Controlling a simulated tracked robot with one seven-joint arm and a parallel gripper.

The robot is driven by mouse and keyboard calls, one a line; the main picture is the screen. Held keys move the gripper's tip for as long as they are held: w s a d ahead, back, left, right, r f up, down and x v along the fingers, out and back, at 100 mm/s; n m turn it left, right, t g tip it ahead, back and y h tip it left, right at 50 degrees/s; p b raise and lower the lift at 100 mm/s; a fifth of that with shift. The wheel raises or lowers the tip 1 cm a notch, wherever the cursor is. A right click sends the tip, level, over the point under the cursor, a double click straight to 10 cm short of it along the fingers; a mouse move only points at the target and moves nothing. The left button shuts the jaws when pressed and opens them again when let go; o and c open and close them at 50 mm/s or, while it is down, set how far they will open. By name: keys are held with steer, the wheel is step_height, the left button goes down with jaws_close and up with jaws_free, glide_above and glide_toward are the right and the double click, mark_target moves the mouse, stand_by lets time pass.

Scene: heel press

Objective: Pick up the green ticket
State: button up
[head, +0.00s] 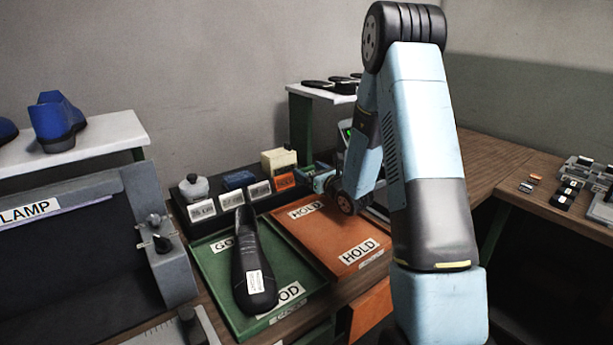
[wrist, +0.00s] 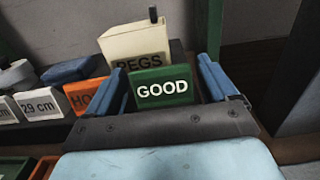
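The green ticket (wrist: 163,90), marked GOOD in white, stands upright in the wrist view, in front of the cream PEGS box. My gripper (wrist: 162,68) is open, with one blue finger on each side of the ticket. Space shows between the right finger and the ticket; the left finger is close to its edge, and I cannot tell whether they touch. In the head view my gripper (head: 318,178) is at the right end of the black rack, and I cannot make out the green ticket there.
An orange ticket (wrist: 82,97) stands just left of my gripper, beside white size tickets (wrist: 40,105). The PEGS box (head: 279,161) is close behind. In front lie a green tray (head: 208,270) holding a black shoe (head: 248,245) and an empty orange tray (head: 318,232).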

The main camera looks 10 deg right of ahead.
steer(key=c, duration=0.7)
